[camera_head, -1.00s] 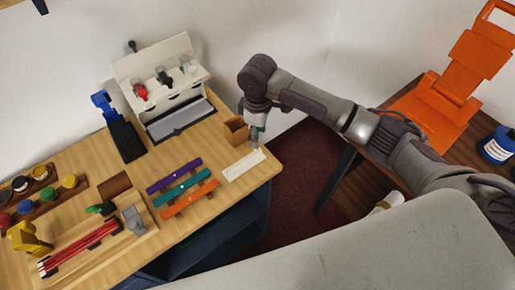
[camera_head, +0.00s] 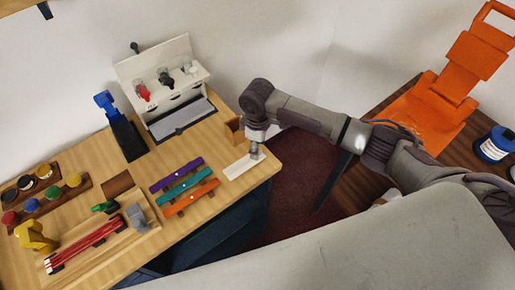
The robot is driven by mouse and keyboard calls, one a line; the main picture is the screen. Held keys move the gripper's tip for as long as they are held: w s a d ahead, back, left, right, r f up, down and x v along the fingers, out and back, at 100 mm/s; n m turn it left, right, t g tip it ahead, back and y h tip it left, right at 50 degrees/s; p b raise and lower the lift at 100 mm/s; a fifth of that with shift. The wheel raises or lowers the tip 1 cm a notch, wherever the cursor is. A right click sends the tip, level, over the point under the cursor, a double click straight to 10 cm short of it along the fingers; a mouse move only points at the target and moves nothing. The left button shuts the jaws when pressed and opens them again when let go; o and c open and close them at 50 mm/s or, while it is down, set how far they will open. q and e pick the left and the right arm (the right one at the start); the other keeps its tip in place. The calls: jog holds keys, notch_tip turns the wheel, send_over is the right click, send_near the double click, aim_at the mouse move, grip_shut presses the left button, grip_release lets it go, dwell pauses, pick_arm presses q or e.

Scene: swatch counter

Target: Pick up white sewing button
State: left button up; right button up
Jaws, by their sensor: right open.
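My right gripper (camera_head: 254,153) points down at the right end of a white strip (camera_head: 236,171), near the right corner of the wooden counter. It is open, with its fingertips close over the strip's end. Contact cannot be told. I cannot make out a white sewing button; it may be hidden by the gripper or too small to see. My left gripper is not in view.
Beside the gripper stands a small brown box (camera_head: 233,130). Purple (camera_head: 175,174), teal (camera_head: 183,187) and orange (camera_head: 190,197) strips lie to the left. The counter's edge is close on the right.

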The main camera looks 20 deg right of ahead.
jog(key=c, duration=0.8)
jog(key=shift+o, duration=0.2)
notch_tip(320, 180, up, 4)
jog(key=shift+w+f+b, duration=0.15)
jog(key=shift+f+b, duration=0.05)
jog(key=shift+b, duration=0.65)
jog(key=s+d+r+b, duration=0.2)
jog(key=d+r, duration=0.5)
jog(key=d, duration=0.4)
jog(key=shift+s+d+r+b, duration=0.25)
jog(key=shift+r+b, duration=0.15)
